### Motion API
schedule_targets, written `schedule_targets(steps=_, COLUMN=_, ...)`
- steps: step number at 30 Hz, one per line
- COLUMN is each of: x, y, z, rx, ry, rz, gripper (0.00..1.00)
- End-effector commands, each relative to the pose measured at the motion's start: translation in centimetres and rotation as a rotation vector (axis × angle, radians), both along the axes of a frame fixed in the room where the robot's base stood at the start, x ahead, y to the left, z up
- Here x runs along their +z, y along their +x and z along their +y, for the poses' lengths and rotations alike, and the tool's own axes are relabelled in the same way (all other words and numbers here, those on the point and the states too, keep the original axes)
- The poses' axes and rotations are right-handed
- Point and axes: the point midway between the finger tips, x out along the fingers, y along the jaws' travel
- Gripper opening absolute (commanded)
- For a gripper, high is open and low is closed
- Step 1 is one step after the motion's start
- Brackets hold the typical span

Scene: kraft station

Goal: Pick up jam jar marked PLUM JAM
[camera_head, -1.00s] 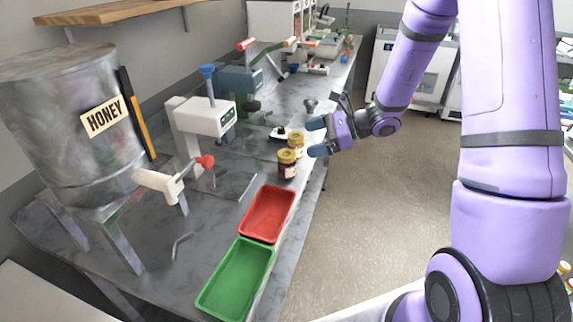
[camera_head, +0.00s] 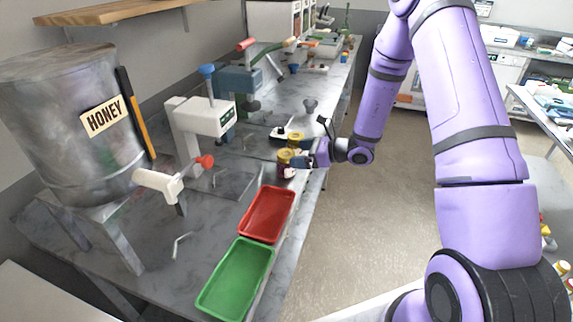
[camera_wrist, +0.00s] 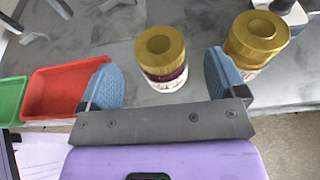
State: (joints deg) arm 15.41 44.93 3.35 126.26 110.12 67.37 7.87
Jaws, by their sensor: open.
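A jar with a gold lid and dark purple contents (camera_head: 285,168) stands upright on the bench near its front edge. My gripper (camera_wrist: 160,82) is open and empty. In the head view my gripper (camera_head: 298,160) is at the jar's right side and partly covers it.
A red tray (camera_head: 250,238) and a green tray (camera_head: 205,306) lie along the bench's front edge. A white press-like device (camera_head: 203,118) and a metal honey tank (camera_head: 60,130) stand to the left. The floor right of the bench is clear.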

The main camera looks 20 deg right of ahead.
Motion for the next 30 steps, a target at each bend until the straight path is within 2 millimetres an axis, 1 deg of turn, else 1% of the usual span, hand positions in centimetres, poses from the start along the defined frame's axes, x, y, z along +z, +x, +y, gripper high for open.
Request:
schedule_targets(steps=5, x=-0.5, y=0.9, z=1.5, rx=0.003, ry=0.0, rz=0.0, gripper=0.9)
schedule_targets(steps=10, x=-1.2, y=2.2, z=3.3, rx=0.003, ry=-0.001, rz=0.001, gripper=0.9)
schedule_targets(steps=13, x=-1.4, y=2.7, z=3.9, rx=0.0, ry=-0.001, rz=-0.001, gripper=0.9)
schedule_targets(steps=19, x=-1.4, y=2.7, z=3.9, rx=0.0, ry=-0.001, rz=-0.001, gripper=0.9)
schedule_targets(steps=20, x=-1.4, y=2.7, z=3.9, rx=0.0, ry=-0.001, rz=-0.001, gripper=0.85)
schedule_targets(steps=21, x=-1.4, y=2.7, z=3.9, rx=0.0, ry=-0.001, rz=-0.001, gripper=0.76)
schedule_targets(steps=26, x=-1.4, y=2.7, z=3.9, rx=0.0, ry=-0.001, rz=-0.001, gripper=0.39)
schedule_targets(steps=27, x=-1.4, y=2.7, z=3.9, rx=0.0, ry=-0.001, rz=-0.001, gripper=0.3)
schedule_targets(steps=28, x=-1.4, y=2.7, z=3.9, rx=0.0, ry=-0.001, rz=-0.001, gripper=0.25)
schedule_targets(steps=30, x=-1.4, y=2.7, z=3.9, rx=0.0, ry=0.0, rz=-0.001, gripper=0.25)
